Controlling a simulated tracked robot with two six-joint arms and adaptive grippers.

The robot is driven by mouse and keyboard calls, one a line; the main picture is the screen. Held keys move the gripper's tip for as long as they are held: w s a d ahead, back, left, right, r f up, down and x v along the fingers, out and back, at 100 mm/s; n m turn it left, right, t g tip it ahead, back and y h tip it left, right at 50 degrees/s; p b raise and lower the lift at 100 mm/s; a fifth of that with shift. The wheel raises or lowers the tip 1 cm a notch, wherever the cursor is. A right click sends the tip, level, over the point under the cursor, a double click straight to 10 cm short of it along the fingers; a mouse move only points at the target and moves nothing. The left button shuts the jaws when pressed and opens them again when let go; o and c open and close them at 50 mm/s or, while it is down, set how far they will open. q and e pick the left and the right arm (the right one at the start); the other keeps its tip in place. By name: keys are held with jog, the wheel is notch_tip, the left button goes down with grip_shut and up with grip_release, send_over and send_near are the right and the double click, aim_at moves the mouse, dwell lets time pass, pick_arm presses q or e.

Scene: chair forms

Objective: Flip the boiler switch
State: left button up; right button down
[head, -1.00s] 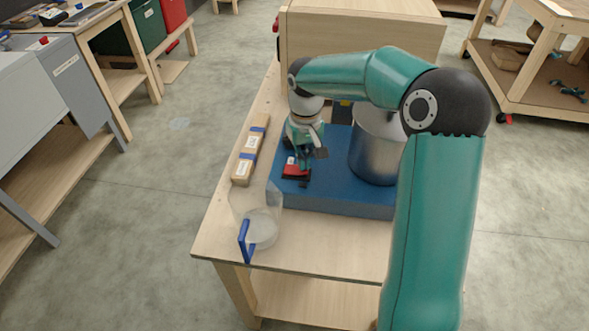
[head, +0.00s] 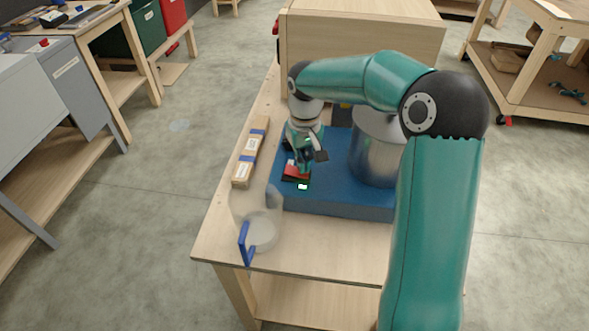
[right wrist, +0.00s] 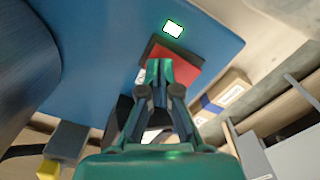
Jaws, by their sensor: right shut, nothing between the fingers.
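The boiler is a blue base (head: 340,203) with a shiny metal tank (head: 375,150) on it, standing on a wooden table. A red switch (head: 291,170) in a dark frame sits on the base's left part, and it also shows in the right wrist view (right wrist: 178,68). A small light (head: 303,187) beside the switch glows greenish white; it also shows in the right wrist view (right wrist: 173,29). My right gripper (right wrist: 159,66) is shut and empty, its fingertips at the red switch; I cannot tell if they touch. In the head view the gripper (head: 303,166) points down there. My left gripper is not in view.
A clear jug with a blue handle (head: 245,244) stands at the table's front left corner. A long cardboard box with blue bands (head: 250,152) lies left of the base. A wooden cabinet (head: 360,45) stands behind.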

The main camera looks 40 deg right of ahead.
jog(key=shift+r+p, duration=2.35)
jog(key=shift+r, duration=0.8)
